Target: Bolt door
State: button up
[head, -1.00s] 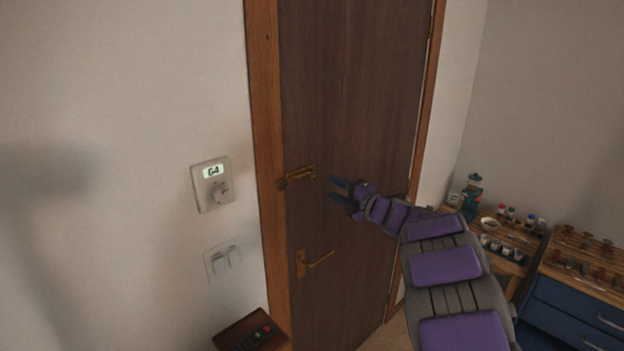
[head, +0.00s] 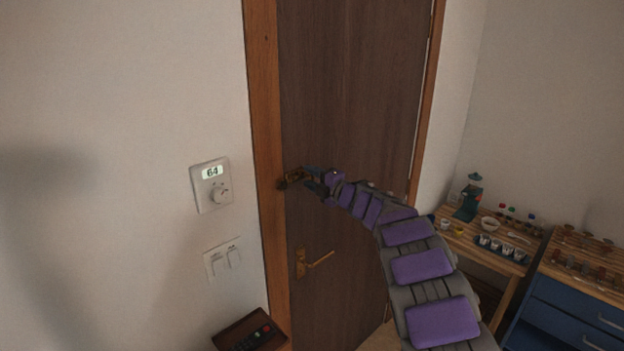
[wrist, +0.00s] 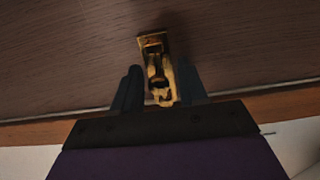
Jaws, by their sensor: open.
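The brown door (head: 350,105) stands closed in its wooden frame (head: 265,130). A brass bolt (head: 292,181) is mounted at the door's left edge, above the brass handle (head: 311,262). My gripper (head: 308,180) is at the bolt, its dark fingers open. In the wrist view the brass bolt (wrist: 156,66) lies between the two fingertips of my gripper (wrist: 157,85), one on each side. I cannot tell whether the fingers touch it. The bolt's near end is partly hidden by the gripper body, and its exact position is not clear.
A thermostat (head: 211,186) and light switches (head: 223,259) are on the wall left of the door. A small shelf with a remote (head: 258,336) is below. At the right are a wooden table (head: 485,240) with small cups and bottles, and a blue drawer cabinet (head: 565,315).

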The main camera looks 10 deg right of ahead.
jog(key=shift+c, duration=0.2)
grip_shut()
dwell(0.4)
